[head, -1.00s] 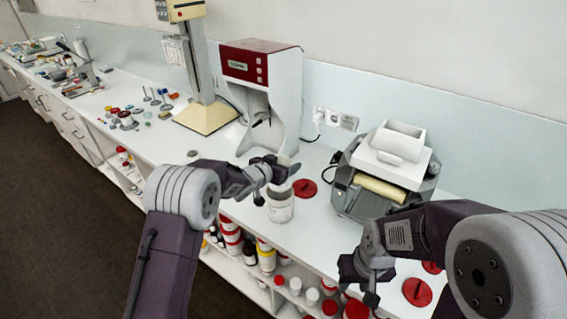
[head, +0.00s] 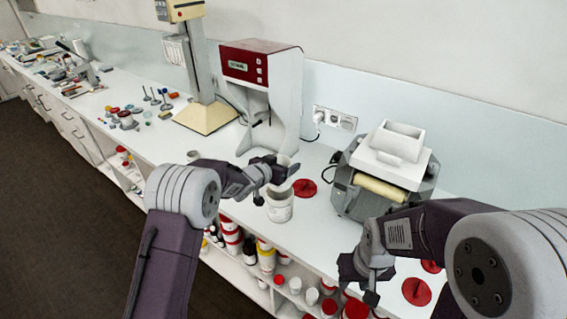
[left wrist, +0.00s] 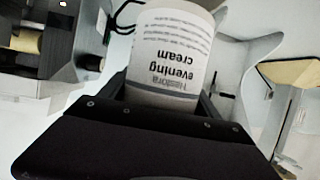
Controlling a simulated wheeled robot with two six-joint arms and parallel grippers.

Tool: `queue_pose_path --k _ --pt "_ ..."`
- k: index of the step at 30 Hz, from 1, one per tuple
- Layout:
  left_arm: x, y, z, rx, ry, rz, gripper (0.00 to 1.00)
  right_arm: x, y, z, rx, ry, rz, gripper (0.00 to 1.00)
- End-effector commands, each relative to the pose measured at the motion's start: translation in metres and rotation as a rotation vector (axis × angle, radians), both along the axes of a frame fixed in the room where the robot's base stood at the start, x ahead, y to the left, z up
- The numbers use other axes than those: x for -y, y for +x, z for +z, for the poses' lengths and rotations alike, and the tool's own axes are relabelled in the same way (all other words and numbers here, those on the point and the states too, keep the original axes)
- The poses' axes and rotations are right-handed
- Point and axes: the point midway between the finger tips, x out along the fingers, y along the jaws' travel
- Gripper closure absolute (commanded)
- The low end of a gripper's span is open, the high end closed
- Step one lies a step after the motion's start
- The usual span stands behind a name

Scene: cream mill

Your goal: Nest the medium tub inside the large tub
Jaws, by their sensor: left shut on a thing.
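My left gripper (head: 262,183) is shut on a white tub, which I take for the medium tub. In the left wrist view the tub (left wrist: 172,55) shows between the fingers, its "evening cream" print upside down. In the head view the gripper hides much of it. A white tub (head: 279,208), which I take for the large tub, stands upright on the counter just below the left gripper. I cannot tell whether the two tubs touch. My right gripper (head: 362,277) hangs at the counter's front edge, away from both; its jaw opening is unclear.
A red lid (head: 304,188) lies behind the standing tub, and another red lid (head: 416,292) lies near my right arm. A grey roller mill (head: 384,175) stands at the right. A red and white machine (head: 262,95) stands behind. Shelves below hold several containers.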

Motion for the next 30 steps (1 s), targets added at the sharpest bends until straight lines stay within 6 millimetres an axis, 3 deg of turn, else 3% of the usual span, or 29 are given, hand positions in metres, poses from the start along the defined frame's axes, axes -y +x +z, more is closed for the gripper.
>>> queue_pose_path --k 30 --pt "0.000 0.000 -0.021 0.000 0.000 0.000 0.67 0.000 0.000 -0.017 0.000 0.000 0.000 0.64"
